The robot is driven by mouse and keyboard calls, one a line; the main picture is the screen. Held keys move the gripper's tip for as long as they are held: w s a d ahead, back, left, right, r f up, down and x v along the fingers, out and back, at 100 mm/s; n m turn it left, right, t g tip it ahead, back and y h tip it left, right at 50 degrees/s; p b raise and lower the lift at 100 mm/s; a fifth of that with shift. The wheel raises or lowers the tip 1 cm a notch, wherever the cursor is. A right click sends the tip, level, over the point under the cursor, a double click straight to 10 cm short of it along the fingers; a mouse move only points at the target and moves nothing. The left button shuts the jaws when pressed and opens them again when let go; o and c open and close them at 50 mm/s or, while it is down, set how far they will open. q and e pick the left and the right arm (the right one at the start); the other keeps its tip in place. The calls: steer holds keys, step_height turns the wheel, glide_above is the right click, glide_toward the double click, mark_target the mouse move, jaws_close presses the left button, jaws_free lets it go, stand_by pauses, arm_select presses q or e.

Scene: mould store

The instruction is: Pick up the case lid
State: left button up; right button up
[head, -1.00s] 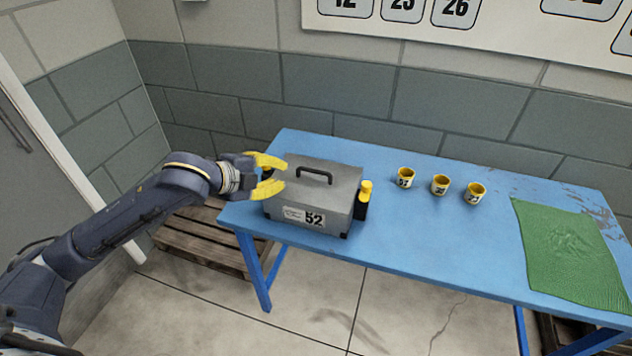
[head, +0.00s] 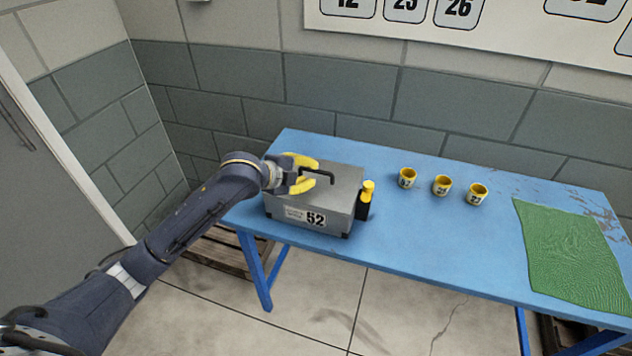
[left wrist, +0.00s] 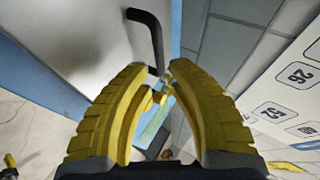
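The case lid (head: 342,178) is the grey top of a grey case (head: 290,210) marked 52, on the blue table. It carries a black bar handle (head: 325,175); the lid sits on the case. My left gripper (head: 317,173) is open over the lid's left part, with its yellow fingers on either side of the handle's near end. In the left wrist view the handle (left wrist: 152,35) runs toward the gap between the fingertips (left wrist: 160,72). Whether the fingers touch it I cannot tell. My right gripper is not in view.
A black holder with a yellow-capped item (head: 367,188) is at the case's right side. Three yellow cups (head: 441,185) stand further right on the blue table (head: 420,240). A green mat (head: 570,250) lies at the right end. A wooden pallet (head: 215,252) is beneath the left end.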

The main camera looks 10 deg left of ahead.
mark_target(319, 172)
arm_select(q)
steer(key=shift+x, duration=2.6)
jaws_close()
